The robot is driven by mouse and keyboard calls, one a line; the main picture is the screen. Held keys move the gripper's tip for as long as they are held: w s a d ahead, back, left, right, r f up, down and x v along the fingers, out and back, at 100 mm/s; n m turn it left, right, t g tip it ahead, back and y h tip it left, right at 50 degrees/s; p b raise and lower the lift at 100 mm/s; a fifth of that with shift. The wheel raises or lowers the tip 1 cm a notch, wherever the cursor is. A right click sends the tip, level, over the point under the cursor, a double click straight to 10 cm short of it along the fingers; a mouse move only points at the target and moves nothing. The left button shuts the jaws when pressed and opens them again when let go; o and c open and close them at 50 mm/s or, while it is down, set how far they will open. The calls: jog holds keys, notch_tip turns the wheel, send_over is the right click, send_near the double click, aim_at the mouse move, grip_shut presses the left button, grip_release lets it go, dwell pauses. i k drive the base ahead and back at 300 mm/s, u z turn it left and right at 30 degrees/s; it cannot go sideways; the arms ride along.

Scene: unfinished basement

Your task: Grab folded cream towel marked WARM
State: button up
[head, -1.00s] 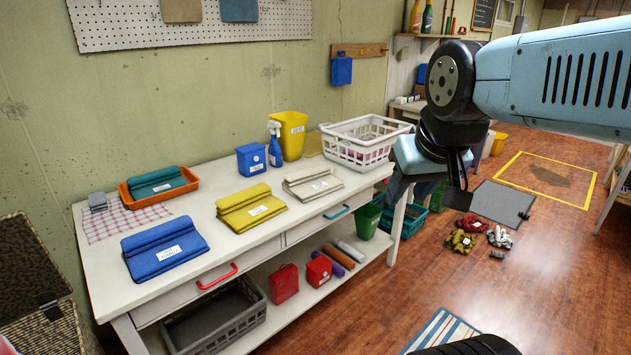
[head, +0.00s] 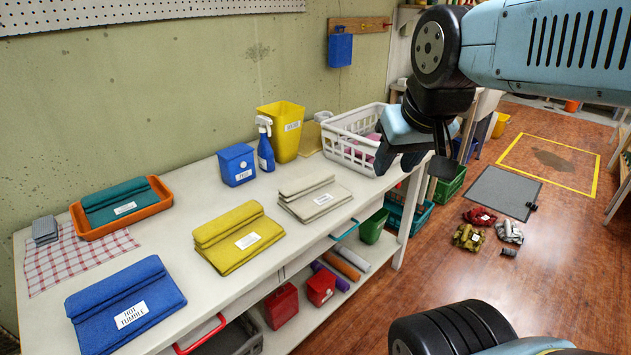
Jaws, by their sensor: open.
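The folded cream towel (head: 315,198) lies on the white table (head: 215,290), at the right end of the row of towels. It has a small white label whose words are too small to read. My gripper (head: 413,160) hangs to the right of the towel in the picture, in front of the white basket. It is open, with nothing between its fingers, and does not touch the towel.
A yellow towel (head: 238,237) lies just left of the cream one. A blue towel (head: 124,302) labelled HOT TUMBLE is farther left. Behind are a blue box (head: 236,165), a spray bottle (head: 265,145), a yellow bin (head: 283,130) and the white basket (head: 350,140).

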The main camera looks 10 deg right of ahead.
aim_at(309, 199)
jog(key=u, duration=0.1)
jog(key=k, duration=1.25)
jog(key=u, duration=0.45)
jog(key=i, duration=1.75)
jog(key=z, duration=0.6)
